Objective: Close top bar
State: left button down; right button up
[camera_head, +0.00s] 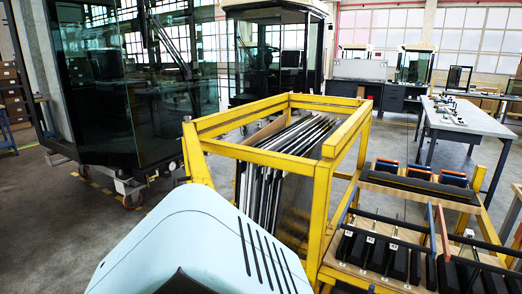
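A yellow trolley frame (319,215) stands in the middle of the head view. Its top is a rectangle of yellow bars: a near bar (258,156), a left bar (240,116), a far bar (328,103) and a right bar (347,131). I cannot tell which one is the movable top bar, or whether it is latched. Several upright panels (280,165) with dark and silvery edges stand inside the frame. Neither of my grippers is in view. A pale blue rounded part of mine covers the lower left and hides the trolley's lower near side.
A lower section with black blocks (378,252), dark bars and orange-topped parts (387,166) adjoins the trolley on the right. A glazed cab (120,90) stands at left, another (275,55) behind. A grey workbench (465,118) is at right. Floor shows left of the trolley.

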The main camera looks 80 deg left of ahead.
aim_at(200, 172)
jog(key=k+j, duration=0.2)
jog(key=k, duration=0.15)
jog(key=k+j, duration=0.2)
jog(key=k+u, duration=0.1)
jog(key=u, duration=2.55)
